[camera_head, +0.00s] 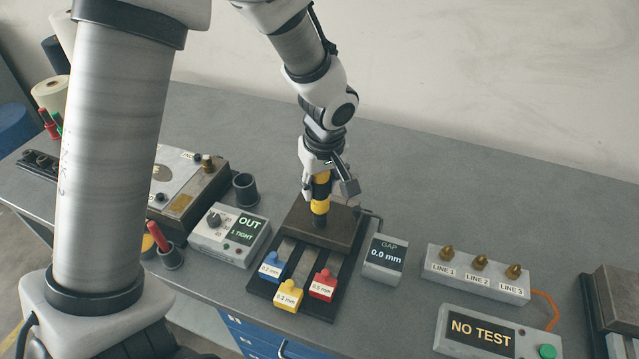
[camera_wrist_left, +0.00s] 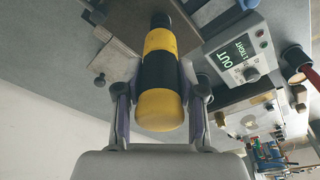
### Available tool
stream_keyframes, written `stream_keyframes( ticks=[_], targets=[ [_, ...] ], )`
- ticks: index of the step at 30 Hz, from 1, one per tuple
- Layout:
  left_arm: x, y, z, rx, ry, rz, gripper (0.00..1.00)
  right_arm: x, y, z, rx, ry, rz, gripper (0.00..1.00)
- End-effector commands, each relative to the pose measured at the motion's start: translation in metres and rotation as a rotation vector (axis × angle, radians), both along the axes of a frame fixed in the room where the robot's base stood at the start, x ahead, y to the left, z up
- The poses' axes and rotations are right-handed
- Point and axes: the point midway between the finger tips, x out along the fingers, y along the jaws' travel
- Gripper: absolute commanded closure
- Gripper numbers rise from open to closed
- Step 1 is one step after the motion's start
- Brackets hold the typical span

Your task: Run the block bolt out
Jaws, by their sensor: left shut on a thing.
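My left gripper (camera_head: 328,184) is shut on a yellow and black driver (camera_head: 321,203). The driver stands about upright, its dark lower end at the top of the brown metal block (camera_head: 341,232). The wrist view shows the two fingers (camera_wrist_left: 160,98) on either side of the driver's yellow and black body (camera_wrist_left: 158,70). The bolt itself is hidden under the driver. A control box (camera_head: 215,243) left of the block reads "OUT" with a smaller line ending in "TIGHT"; it also shows in the wrist view (camera_wrist_left: 222,40). The gap display (camera_head: 386,262) reads 0.0 mm. My right gripper is out of view.
Blue (camera_head: 270,266), yellow (camera_head: 288,296) and red (camera_head: 322,284) tagged pieces sit in front of the block. A dark cup (camera_head: 245,188) stands behind the control box. Right are a LINE 1–3 box (camera_head: 474,276) and a "NO TEST" panel (camera_head: 481,329). The bench behind the block is clear.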

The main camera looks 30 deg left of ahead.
Motion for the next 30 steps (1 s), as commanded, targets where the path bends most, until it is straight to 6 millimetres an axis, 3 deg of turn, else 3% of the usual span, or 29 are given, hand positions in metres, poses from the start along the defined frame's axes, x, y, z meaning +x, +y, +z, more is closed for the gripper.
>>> stream_keyframes(
  ticks=[16,30],
  targets=[
    [-0.001,0.0,0.003,0.0,0.005,0.001,1.0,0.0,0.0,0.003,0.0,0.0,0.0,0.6],
    [0.0,0.0,0.037,0.0,0.0,0.001,1.0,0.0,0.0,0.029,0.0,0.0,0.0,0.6]
  ],
)
